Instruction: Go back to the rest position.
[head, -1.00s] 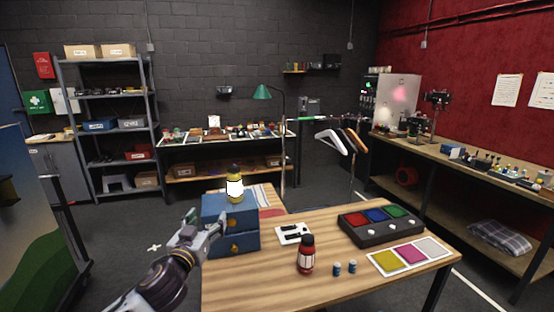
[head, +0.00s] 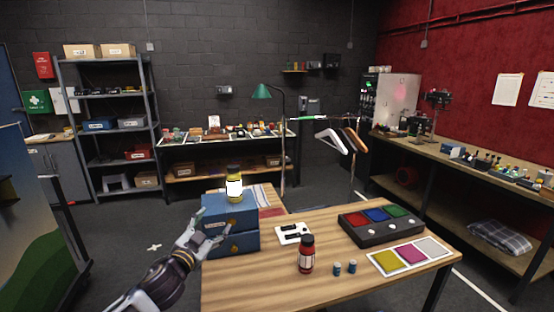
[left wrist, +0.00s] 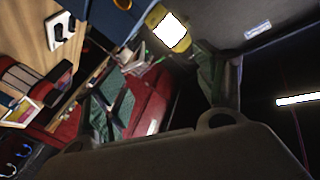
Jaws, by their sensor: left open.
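My left gripper (head: 196,228) is at the left side of the table in the head view, beside the blue drawer box (head: 231,240). It is open and holds nothing. In the left wrist view its fingers (left wrist: 160,95) are spread apart, with the yellow bottle (left wrist: 168,30) beyond them. The same yellow bottle (head: 234,186), with a white label, stands upright on top of the blue box. My right gripper is in neither view.
The floor left of the table is clear.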

